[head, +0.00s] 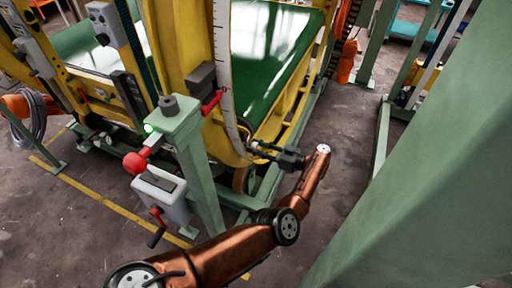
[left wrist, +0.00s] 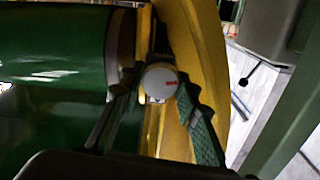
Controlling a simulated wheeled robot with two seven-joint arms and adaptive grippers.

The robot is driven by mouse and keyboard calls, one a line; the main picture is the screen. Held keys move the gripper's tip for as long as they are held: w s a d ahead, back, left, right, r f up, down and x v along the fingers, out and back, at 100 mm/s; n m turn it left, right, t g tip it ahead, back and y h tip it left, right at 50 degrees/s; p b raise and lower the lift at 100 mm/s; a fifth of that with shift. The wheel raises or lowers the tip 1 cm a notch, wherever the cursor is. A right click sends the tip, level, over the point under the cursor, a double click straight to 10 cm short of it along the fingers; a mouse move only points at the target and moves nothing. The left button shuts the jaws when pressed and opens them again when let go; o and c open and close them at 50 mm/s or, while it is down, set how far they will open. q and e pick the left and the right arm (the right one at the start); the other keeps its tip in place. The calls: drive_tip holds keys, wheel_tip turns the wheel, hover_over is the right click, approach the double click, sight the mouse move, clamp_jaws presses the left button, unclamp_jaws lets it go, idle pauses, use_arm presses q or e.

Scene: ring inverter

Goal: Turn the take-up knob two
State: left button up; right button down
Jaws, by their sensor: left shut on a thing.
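A round pale grey knob (left wrist: 159,78) with a small red mark shows in the left wrist view, in front of the yellow ring frame (left wrist: 208,60). The two dark fingers of my left gripper (head: 259,149) stand on either side of it, and the gripper is shut on it. In the head view the gripper reaches leftward to the lower edge of the yellow frame; the knob is too small or hidden there to make out. My right gripper is not in view.
A green post (head: 205,175) with a red knob (head: 135,162) and a grey crank box (head: 161,192) stands left of my left arm. A green conveyor belt (head: 268,45) lies behind. A large green beam (head: 430,170) fills the right. Some floor (head: 345,115) between is clear.

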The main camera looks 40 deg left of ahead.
sight(257, 144)
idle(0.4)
use_arm(q)
drive_tip(key=o, duration=1.2)
wheel_tip(257, 144, up, 10)
